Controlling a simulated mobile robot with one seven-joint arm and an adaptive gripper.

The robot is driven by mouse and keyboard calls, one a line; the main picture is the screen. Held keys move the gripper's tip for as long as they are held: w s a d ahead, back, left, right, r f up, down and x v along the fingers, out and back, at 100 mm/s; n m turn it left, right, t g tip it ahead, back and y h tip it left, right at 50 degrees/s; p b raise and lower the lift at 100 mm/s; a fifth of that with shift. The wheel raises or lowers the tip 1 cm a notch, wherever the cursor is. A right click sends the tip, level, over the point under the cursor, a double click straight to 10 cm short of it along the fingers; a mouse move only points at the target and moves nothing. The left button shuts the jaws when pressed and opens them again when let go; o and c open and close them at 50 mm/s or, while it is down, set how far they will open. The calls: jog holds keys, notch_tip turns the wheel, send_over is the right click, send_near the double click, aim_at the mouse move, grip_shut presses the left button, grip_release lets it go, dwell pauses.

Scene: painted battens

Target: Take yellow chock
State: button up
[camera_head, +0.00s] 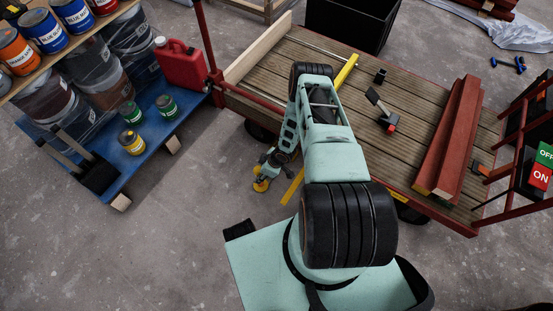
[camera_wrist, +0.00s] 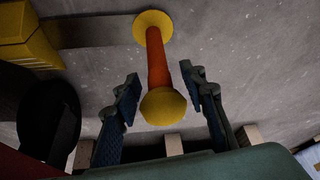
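A yellow-ended piece with an orange-red shaft (camera_wrist: 158,70) is in the wrist view, a round yellow disc at its far end and a faceted yellow knob at its near end. My gripper (camera_wrist: 165,79) is open, with its fingers on either side of this piece and a visible gap at each side. In the head view my gripper (camera_head: 270,163) is low beside the cart, with the yellow of the piece (camera_head: 261,185) just below it. A yellow block (camera_wrist: 28,38) shows at the upper left of the wrist view. I cannot tell for sure which is the chock.
The wooden-decked cart (camera_head: 400,155) stands to the right, bearing red beams (camera_head: 450,140) and a yellow batten (camera_head: 345,72). A blue platform (camera_head: 150,155) with small cans and a red canister (camera_head: 181,65) stands to the left. Concrete floor (camera_head: 190,230) is clear between them.

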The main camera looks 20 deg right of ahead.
jog(key=shift+x, duration=0.75)
jog(key=shift+c, duration=0.5)
grip_shut()
jog(key=shift+w, duration=0.1)
